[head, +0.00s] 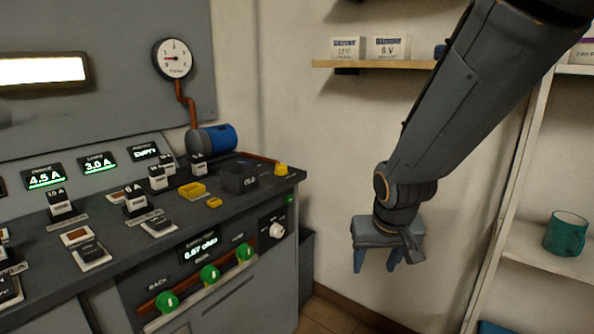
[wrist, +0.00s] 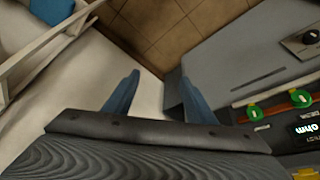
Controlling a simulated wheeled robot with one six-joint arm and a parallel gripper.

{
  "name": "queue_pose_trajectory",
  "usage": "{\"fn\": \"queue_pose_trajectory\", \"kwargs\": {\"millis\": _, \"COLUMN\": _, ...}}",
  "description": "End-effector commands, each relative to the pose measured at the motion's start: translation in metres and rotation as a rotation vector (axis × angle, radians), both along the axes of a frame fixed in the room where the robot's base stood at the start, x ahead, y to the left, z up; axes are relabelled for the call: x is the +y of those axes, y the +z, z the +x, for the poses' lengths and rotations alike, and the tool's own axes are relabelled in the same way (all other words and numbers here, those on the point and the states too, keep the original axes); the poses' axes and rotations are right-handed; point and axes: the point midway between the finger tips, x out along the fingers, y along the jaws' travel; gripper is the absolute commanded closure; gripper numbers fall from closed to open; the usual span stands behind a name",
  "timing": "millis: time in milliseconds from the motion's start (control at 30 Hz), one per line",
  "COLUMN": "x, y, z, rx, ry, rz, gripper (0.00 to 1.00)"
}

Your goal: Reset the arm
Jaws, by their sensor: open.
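My gripper (head: 376,258) hangs below my arm at the right of the head view, fingers pointing down. It is open and empty, in free space between the control bench (head: 252,291) and the white shelf unit (head: 507,190). In the wrist view, the two blue fingers of my gripper (wrist: 156,92) stand apart.
The bench carries several small blocks, a blue cylinder (head: 212,139) and a yellow knob (head: 281,169). Green knobs (head: 210,274) sit on its front. A wooden wall shelf (head: 370,64) holds two white boxes. A teal mug (head: 566,233) stands on the right shelf.

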Motion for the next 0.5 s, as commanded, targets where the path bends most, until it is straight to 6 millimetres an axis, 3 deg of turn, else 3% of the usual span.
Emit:
{"fn": "queue_pose_trajectory", "kwargs": {"millis": 33, "x": 0.000, "y": 0.005, "z": -0.021, "rx": 0.041, "ry": 0.002, "rz": -0.002, "gripper": 0.49}}
{"fn": "queue_pose_trajectory", "kwargs": {"millis": 200, "x": 0.004, "y": 0.011, "z": -0.081, "rx": 0.174, "ry": 0.019, "rz": 0.001, "gripper": 0.49}}
{"fn": "queue_pose_trajectory", "kwargs": {"millis": 500, "x": 0.015, "y": 0.022, "z": -0.161, "rx": 0.345, "ry": 0.066, "rz": 0.034, "gripper": 0.49}}
